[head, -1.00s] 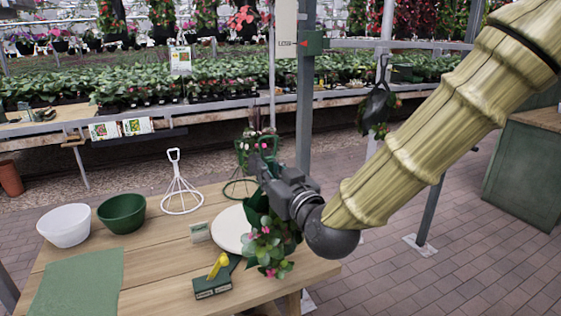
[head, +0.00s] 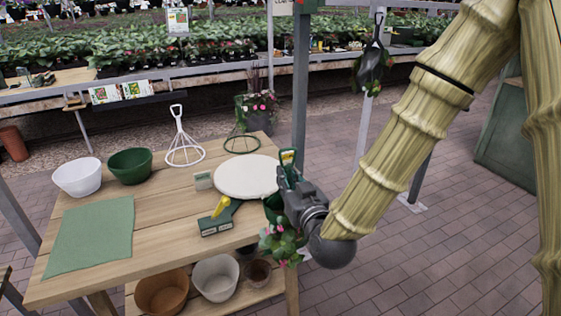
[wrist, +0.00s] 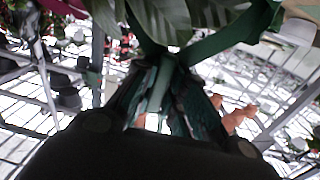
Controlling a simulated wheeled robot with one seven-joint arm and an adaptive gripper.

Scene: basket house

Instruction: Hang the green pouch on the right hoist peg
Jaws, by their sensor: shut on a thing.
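My gripper (head: 290,180) is shut on the green pouch (head: 272,207), off the table's right corner. The pouch is dark green, with leaves and pink flowers hanging below my gripper; part of it is hidden behind the fingers. A green piece with a yellow label shows at the fingertips. In the wrist view, green straps of the pouch (wrist: 207,43) meet between my fingers, with large leaves above. A dark pouch with a plant (head: 374,62) hangs from a hook at the rail, right of the grey post. I cannot make out the right hoist peg.
A grey post (head: 300,100) stands behind my gripper.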

